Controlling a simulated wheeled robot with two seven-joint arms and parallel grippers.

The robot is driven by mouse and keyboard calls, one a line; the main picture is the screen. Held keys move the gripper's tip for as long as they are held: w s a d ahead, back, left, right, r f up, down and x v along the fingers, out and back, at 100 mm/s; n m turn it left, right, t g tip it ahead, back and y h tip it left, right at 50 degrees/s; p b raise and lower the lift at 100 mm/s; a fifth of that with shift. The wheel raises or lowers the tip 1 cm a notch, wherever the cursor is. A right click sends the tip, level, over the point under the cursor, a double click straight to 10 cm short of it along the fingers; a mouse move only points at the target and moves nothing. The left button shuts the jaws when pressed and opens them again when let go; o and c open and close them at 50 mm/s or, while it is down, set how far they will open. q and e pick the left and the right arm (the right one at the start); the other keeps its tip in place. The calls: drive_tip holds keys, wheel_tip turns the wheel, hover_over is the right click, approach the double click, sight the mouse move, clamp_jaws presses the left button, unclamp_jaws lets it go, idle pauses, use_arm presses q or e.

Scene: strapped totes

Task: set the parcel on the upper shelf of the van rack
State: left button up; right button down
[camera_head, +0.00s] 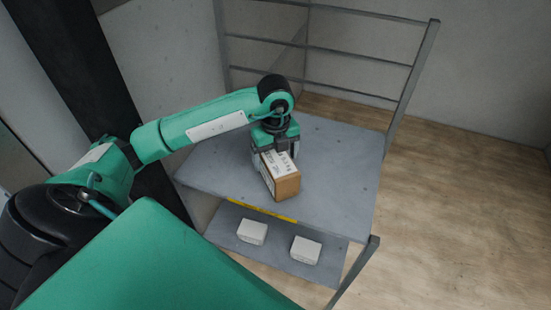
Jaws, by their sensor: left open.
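The parcel (288,187) is a brown cardboard box with a white label on top. It rests on the grey upper shelf (335,175) of the van rack, near its front edge. My left gripper (275,150) is at the parcel's far end, pointing down. Its jaws are open and the fingers are close around or beside the box; the exact contact is hidden. My right gripper is not in view.
Two white boxes, one at left (252,232) and one at right (306,250), lie on the lower shelf (280,262). Rack posts (412,85) and rails rise at the back and right. The upper shelf is bare around the parcel. Wooden floor (455,200) lies to the right.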

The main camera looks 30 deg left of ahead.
use_arm(q)
wheel_tip(320, 180, up, 7)
drive_tip(key=p, duration=0.3)
drive_tip(key=shift+p, duration=0.3)
drive_tip(key=shift+f, duration=0.1)
